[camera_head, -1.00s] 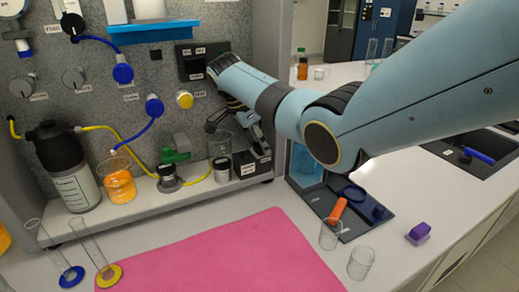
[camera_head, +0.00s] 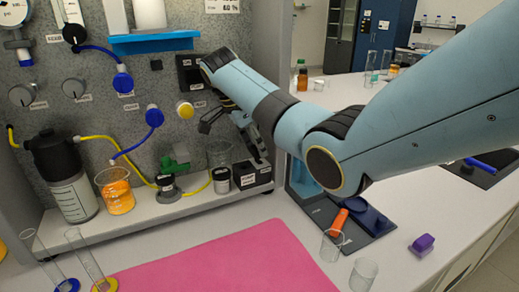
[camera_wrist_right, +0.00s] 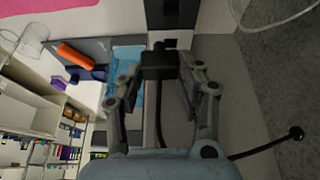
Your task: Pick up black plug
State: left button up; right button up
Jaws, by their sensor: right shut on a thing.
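The black plug (camera_wrist_right: 157,64) sits between the two fingers of my right gripper (camera_wrist_right: 160,72) in the right wrist view. The fingers are shut on it, and a black cable hangs from it toward my wrist. In the head view my right gripper (camera_head: 258,152) points down just above the black box (camera_head: 254,175) at the shelf's right end. The plug cannot be made out there behind my fingers. The black box also shows at the top of the wrist view (camera_wrist_right: 170,14), with a narrow pale gap before the plug. My left gripper is not in view.
The grey panel (camera_head: 150,82) rises behind. A pink mat (camera_head: 225,262) lies in front. A dark tray (camera_head: 372,222) with an orange item is to the right.

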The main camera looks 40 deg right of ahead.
jog(key=s+a+p, duration=0.3)
jog(key=s+a, duration=0.4)
jog(key=a, duration=0.7)
jog(key=shift+s, duration=0.2)
jog(key=shift+r, duration=0.1)
